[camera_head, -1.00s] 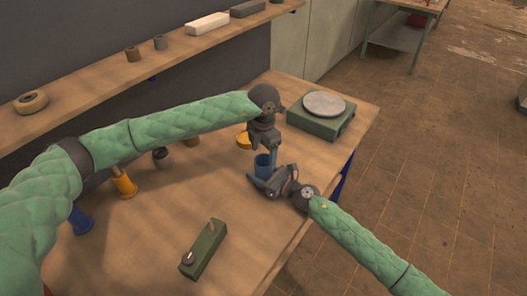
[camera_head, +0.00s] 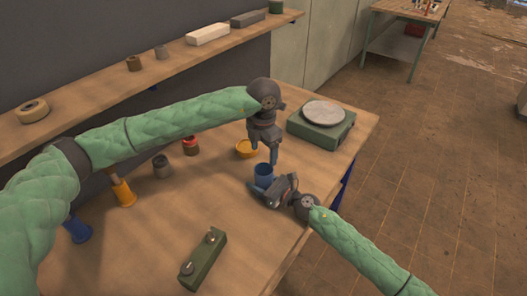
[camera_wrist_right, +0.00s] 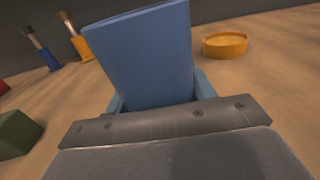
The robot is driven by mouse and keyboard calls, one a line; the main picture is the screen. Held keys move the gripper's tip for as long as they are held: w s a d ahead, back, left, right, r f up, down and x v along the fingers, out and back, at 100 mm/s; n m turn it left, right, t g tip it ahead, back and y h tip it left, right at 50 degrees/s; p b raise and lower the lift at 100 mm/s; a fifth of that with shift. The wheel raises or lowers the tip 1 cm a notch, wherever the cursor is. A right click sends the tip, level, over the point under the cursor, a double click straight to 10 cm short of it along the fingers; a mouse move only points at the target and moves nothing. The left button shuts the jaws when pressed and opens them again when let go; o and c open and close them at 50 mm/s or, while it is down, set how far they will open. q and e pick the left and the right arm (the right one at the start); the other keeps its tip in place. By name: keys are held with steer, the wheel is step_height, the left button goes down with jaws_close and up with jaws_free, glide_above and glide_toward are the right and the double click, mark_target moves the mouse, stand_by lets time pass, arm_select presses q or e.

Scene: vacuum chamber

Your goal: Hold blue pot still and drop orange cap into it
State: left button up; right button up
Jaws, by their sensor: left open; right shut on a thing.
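My right gripper (camera_head: 265,186) is shut on the pot; the pot fills the middle of the right wrist view (camera_wrist_right: 145,55) between the jaws. My left gripper (camera_head: 264,154) is open and points down just above the pot's rim, with nothing seen in it. A shallow round orange piece (camera_head: 246,149) lies on the table behind the pot; it also shows in the right wrist view (camera_wrist_right: 225,45). I cannot tell whether it is the cap. The pot's inside is hidden.
A green scale (camera_head: 320,130) with a round grey plate stands at the back right. A green block (camera_head: 203,258) lies in front. Orange (camera_head: 123,193) and blue (camera_head: 77,230) brush holders stand at left. A shelf (camera_head: 100,95) runs along the wall.

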steer(key=o, duration=1.1)
steer(key=shift+s+d+r, duration=0.1)
steer(key=shift+s+d, duration=0.2)
steer(key=shift+d, duration=0.15)
steer(key=v, duration=1.1)
steer(key=shift+d, duration=0.25)
steer(key=w+d+m, duration=0.1)
steer(key=w+d, duration=0.1)
steer(key=d, duration=0.2)
steer(key=w+d+m+t+h, duration=0.1)
steer(key=w+d, duration=0.1)
steer(key=d, duration=0.1)
steer(key=w+d+m+t, duration=0.1)
steer(key=w+d, duration=0.2)
steer(key=d, duration=0.1)
steer(key=shift+d+r+h, duration=0.2)
steer(key=shift+d+h, duration=0.15)
steer(key=shift+h, duration=0.05)
steer(key=w+d+f+m+t+h, duration=0.1)
steer(key=w+d+m+t+h, duration=0.1)
steer(key=d+m, duration=0.3)
steer(key=w+d, duration=0.1)
steer(key=d, duration=0.2)
steer(key=shift+h, duration=0.4)
